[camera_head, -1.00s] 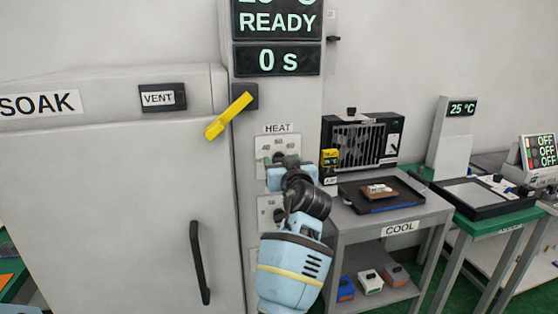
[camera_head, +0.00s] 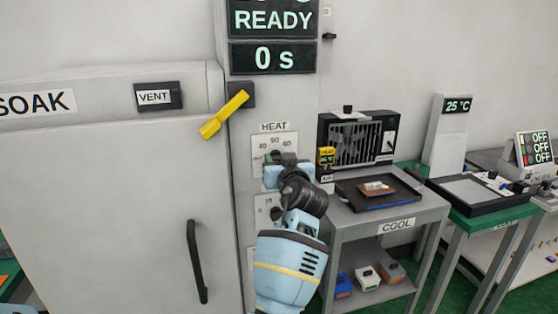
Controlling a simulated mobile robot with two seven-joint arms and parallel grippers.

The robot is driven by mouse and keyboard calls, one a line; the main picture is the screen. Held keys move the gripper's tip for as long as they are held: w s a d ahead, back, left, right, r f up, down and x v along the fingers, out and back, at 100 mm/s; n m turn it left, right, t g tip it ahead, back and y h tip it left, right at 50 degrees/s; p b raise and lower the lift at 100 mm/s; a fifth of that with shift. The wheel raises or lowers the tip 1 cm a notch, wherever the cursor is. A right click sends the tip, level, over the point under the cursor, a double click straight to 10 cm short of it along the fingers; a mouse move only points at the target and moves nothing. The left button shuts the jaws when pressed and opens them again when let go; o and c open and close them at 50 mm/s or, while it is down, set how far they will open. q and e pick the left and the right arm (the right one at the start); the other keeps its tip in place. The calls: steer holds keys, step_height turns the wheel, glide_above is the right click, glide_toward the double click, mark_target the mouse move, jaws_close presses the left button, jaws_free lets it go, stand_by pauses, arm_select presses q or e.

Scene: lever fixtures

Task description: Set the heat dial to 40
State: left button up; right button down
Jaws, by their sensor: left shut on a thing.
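The heat dial plate (camera_head: 274,142) is on the grey column under a HEAT label (camera_head: 274,127). The marks 40, 50 and 60 show along its top. My left gripper (camera_head: 278,160) is at the dial, shut on its knob. The gripper and wrist hide the knob, so I cannot read its setting. A second, lower dial plate (camera_head: 264,205) is partly hidden by my left arm. My right gripper is not in view.
A yellow lever (camera_head: 224,115) sticks out from the column above left of the dial. The oven door handle (camera_head: 197,262) is at lower left. The COOL table (camera_head: 430,212), with a black tray (camera_head: 403,197) and a fan unit (camera_head: 387,124), stands close on the right.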

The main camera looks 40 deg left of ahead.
arm_select(q)
steer(key=m, duration=0.1)
steer(key=m+p, duration=0.1)
steer(key=m, duration=0.2)
steer(key=shift+r+p, duration=0.25)
steer(key=shift+p, duration=0.1)
steer(key=shift+w+m+p, duration=0.1)
steer(key=shift+m+p, duration=0.3)
steer(key=shift+m, duration=0.7)
steer(key=shift+d+f+m+p, duration=0.1)
steer(key=shift+m+p, duration=0.25)
steer(key=shift+m, duration=0.65)
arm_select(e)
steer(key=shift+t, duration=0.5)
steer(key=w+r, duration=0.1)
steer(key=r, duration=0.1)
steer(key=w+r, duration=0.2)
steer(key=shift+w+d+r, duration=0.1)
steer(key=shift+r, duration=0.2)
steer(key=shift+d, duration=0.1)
arm_select(q)
steer(key=shift+f, duration=0.1)
steer(key=o, duration=1)
steer(key=shift+w, duration=0.1)
steer(key=shift+f+m, duration=0.1)
steer(key=shift+m, duration=0.2)
